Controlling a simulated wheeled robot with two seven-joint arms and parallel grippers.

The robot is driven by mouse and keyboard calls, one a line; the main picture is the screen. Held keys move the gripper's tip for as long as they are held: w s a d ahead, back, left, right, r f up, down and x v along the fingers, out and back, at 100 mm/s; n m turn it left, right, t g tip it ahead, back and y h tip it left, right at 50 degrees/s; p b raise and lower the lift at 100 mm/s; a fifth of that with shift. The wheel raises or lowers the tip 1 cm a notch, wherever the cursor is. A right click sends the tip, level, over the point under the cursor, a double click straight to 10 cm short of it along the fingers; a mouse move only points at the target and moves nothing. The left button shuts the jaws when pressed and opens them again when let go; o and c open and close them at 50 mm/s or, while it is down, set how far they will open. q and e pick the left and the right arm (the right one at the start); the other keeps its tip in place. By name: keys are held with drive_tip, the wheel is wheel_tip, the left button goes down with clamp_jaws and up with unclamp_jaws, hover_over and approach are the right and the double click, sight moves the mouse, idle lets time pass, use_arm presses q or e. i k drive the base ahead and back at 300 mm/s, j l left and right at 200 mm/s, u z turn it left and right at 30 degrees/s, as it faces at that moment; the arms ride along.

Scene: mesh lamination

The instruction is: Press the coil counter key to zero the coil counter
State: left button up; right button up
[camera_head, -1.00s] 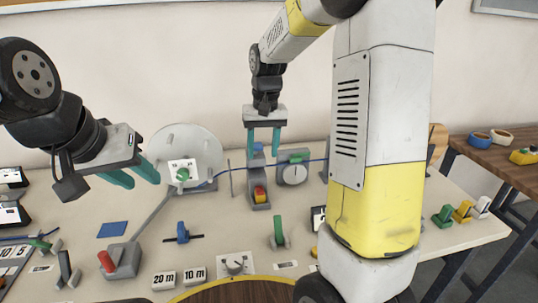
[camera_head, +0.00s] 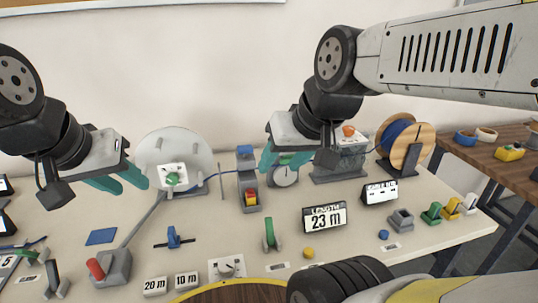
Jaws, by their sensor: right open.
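A white display reading 23 m (camera_head: 325,218) stands right of centre on the bench, with a yellow round key (camera_head: 309,252) in front of it. A smaller counter display (camera_head: 379,193) stands behind and to its right; its digits are too small to read. A blue round key (camera_head: 384,235) lies in front of that counter. I cannot read the labels by the keys. My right gripper (camera_head: 284,166) is open and empty, pointing down over the back of the bench, left of both displays and apart from the keys. My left gripper (camera_head: 122,183) is open and empty at the left.
A spool of blue wire (camera_head: 404,143) stands at the back right. A green lever (camera_head: 270,235), a dial plate (camera_head: 227,267) and a red-handled lever (camera_head: 112,266) occupy the front. Coloured clips (camera_head: 450,209) sit at the right edge. My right arm spans above the displays.

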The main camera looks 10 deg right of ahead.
sight(308, 253)
drive_tip(key=k+j+u, duration=0.1)
drive_tip(key=k+j, duration=0.15)
drive_tip(key=k+j+u, duration=0.15)
drive_tip(key=j, duration=0.2)
drive_tip(key=k+j+u, duration=0.1)
drive_tip(key=k+j, duration=0.15)
drive_tip(key=k+j+u, duration=0.15)
drive_tip(key=j, duration=0.3)
drive_tip(key=z, duration=1.7)
drive_tip(key=k+l, duration=0.05)
